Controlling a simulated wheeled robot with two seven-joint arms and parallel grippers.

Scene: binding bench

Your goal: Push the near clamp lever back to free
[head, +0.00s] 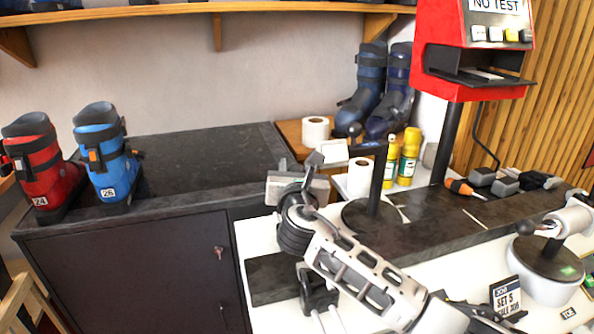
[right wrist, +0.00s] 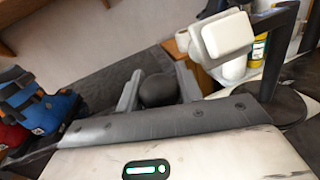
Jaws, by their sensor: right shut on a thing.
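My right gripper (head: 312,168) reaches in from the lower right of the head view, over the white bench near the dark cabinet. In the right wrist view its two grey fingers (right wrist: 158,92) stand on either side of a dark round knob (right wrist: 158,90), which looks like the end of the clamp lever, and are shut on it. In the head view the gripper and arm hide the knob and most of the lever. A black bracket (head: 318,291) on the bench shows below the arm; I cannot tell whether it belongs to the near clamp. My left gripper is out of view.
A bent dark post (head: 376,180) with a white pad (head: 334,151) stands close right of the gripper. Yellow bottles (head: 410,157) and paper rolls (head: 315,131) are behind. Red (head: 45,175) and blue (head: 102,155) boots stand left. The dark cabinet top (head: 200,165) is mostly clear.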

